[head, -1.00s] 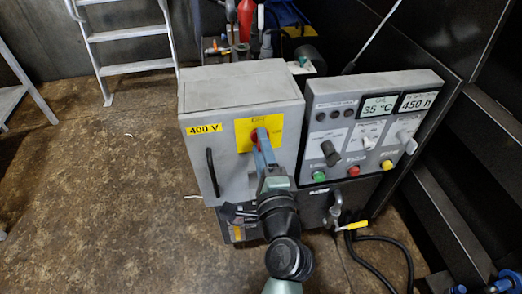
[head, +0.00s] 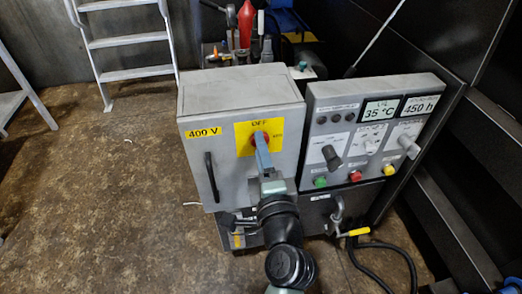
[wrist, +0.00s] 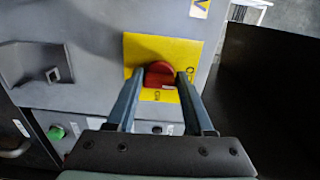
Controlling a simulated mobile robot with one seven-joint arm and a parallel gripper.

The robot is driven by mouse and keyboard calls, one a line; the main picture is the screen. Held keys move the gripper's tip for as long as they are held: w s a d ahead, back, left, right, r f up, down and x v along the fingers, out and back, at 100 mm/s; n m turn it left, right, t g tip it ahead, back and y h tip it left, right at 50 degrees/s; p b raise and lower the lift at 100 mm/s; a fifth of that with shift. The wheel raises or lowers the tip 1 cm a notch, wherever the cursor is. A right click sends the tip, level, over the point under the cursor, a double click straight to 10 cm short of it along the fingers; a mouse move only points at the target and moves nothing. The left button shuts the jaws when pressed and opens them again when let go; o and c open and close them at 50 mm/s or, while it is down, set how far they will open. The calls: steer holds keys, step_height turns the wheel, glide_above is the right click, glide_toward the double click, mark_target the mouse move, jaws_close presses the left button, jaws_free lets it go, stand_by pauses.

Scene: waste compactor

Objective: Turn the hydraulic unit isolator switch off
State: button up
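The isolator switch is a red rotary knob (head: 259,137) on a yellow plate (head: 243,141) on the front of the grey 400 V cabinet (head: 240,90). The plate reads OFF above the knob, with a smaller label at its right. My gripper (head: 261,143) is at the knob, its blue-grey fingers largely covering it in the head view. In the wrist view, the red knob (wrist: 158,74) lies between the fingertips of my gripper (wrist: 160,80), which are spread to either side. I cannot tell whether they touch it. The knob's pointing direction is unclear.
A control panel (head: 372,130) with displays, knobs and coloured buttons stands close at the right. A black handle (head: 212,177) sticks out from the cabinet door. A yellow-handled valve (head: 354,232) and black hose lie lower right. Floor at the left is free.

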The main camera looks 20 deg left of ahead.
steer(key=o, duration=0.4)
steer(key=shift+c, duration=0.2)
steer(key=v, duration=1.3)
steer(key=w+d+r+n+t+h, duration=0.1)
steer(key=w+r+n+t, duration=0.15)
steer(key=r, duration=0.55)
steer(key=w+d+r+n+t+h, duration=0.1)
steer(key=w+r+n, duration=0.15)
steer(key=r, duration=0.55)
steer(key=w+d+r+n+t+h, duration=0.1)
steer(key=w+d+r+n+t, duration=0.1)
steer(key=r+n, duration=0.35)
steer(key=s+d+r+t+h, duration=0.3)
steer(key=s+r+t+h, duration=0.1)
steer(key=r, duration=0.8)
steer(key=s+d+r+t+h, duration=0.25)
steer(key=s+r, duration=0.25)
steer(key=r, duration=0.7)
step_height(320, 180, up, 31)
steer(key=p, duration=3.2)
steer(key=shift+w, duration=0.4)
